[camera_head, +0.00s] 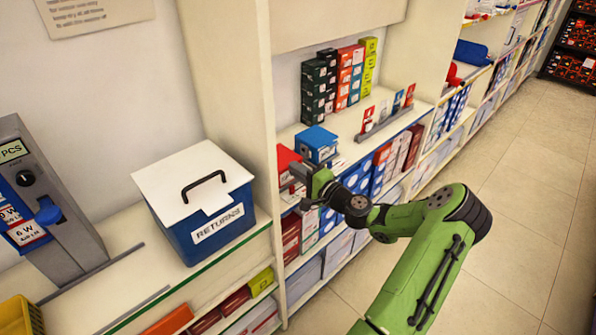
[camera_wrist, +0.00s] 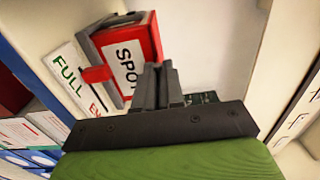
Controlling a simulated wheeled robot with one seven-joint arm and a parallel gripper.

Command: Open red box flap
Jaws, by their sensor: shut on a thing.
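The red box (camera_head: 286,162) stands on the shelf, left of a blue box, in the head view. In the wrist view the red box (camera_wrist: 153,32) shows a white label reading "SPOT", a grey side and a small red tab (camera_wrist: 97,74) at its left. My gripper (camera_head: 295,178) is at the box's front in the head view. In the wrist view my gripper (camera_wrist: 158,72) has its dark fingers nearly together at the box's label edge, shut on what appears to be the flap. The fingers hide most of the gripped part.
A blue RETURNS bin (camera_head: 208,227) with a white lid sits on the left counter. A pale upright panel (camera_head: 235,90) divides counter and shelf. The aisle floor (camera_head: 500,220) is clear at right.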

